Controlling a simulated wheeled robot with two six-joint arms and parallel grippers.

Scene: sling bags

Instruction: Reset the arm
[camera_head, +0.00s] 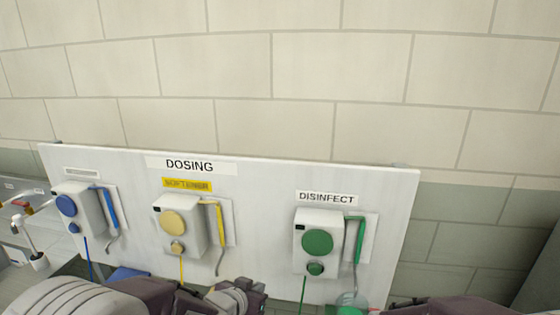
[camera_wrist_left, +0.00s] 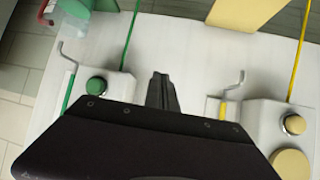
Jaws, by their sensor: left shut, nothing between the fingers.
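My left arm comes in along the bottom of the head view, with its grey and dark gripper (camera_head: 240,296) at the lower edge, in front of the dosing panel (camera_head: 262,190). In the left wrist view, the fingers of my left gripper (camera_wrist_left: 162,92) are together with nothing between them. They lie between the green-knobbed unit and the yellow-knobbed unit in that picture. Part of my right arm shows at the bottom right of the head view, but its fingers are out of frame.
The panel carries blue (camera_head: 80,208), yellow (camera_head: 180,226) and green (camera_head: 318,242) dosing units, each with a hooked lever and tube. A green-topped container (camera_head: 350,304) stands below the green unit. A sink area (camera_head: 30,240) is at far left. The tiled wall above is clear.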

